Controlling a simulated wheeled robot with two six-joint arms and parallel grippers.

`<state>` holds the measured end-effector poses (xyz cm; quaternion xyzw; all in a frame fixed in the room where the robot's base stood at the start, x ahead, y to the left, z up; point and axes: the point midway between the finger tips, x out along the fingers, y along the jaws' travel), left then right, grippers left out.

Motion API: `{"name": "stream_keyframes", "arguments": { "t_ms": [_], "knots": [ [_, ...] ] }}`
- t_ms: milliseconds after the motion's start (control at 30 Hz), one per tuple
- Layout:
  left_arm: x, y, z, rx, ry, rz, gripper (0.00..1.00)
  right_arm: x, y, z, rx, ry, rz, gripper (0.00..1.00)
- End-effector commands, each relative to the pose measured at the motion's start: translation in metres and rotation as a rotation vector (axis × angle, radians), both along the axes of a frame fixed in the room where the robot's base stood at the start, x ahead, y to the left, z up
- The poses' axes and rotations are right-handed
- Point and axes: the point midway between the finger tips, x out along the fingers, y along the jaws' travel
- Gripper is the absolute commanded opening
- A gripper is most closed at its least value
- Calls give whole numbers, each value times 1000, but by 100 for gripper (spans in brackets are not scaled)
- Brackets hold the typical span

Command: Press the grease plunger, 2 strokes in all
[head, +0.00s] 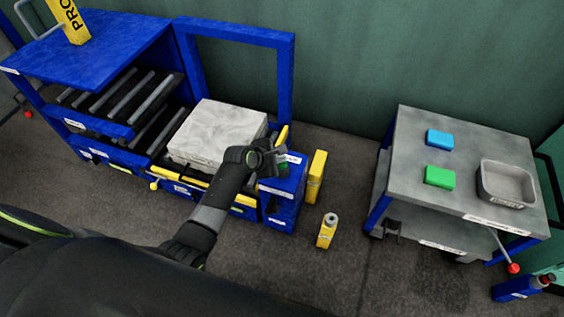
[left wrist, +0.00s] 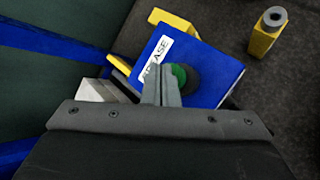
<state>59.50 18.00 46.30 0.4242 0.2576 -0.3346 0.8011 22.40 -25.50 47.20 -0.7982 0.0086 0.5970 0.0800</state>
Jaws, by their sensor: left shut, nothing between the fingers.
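The grease plunger shows as a round green cap with a dark rim (left wrist: 185,79) on top of a blue box (left wrist: 212,73), whose white label is partly covered. In the head view the blue box (head: 283,185) stands at the right end of the press frame. My left gripper (head: 272,158) is over the top of this box. In the left wrist view its closed fingers (left wrist: 161,75) overlap the plunger's left side, with nothing between them. I cannot tell whether they touch the cap. My right gripper is not in view.
A pale block (head: 216,133) lies on the roller press left of my gripper. A yellow post (head: 316,176) and a yellow bottle (head: 327,230) stand right of the box. A grey cart (head: 458,141) carries blue and green blocks and a tray. Floor between is clear.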

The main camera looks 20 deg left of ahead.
Motion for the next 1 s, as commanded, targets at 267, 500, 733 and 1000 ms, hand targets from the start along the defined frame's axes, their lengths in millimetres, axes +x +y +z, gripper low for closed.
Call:
{"name": "stream_keyframes", "arguments": {
  "t_ms": [267,500,733,1000],
  "knots": [
    [0,0,-3,0,0,0,0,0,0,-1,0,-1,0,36],
    [0,0,-6,0,1,-1,0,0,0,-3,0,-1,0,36],
    [0,0,-10,0,1,-1,0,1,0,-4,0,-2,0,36],
    [0,0,-13,1,1,0,0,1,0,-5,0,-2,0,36]
  ]
}}
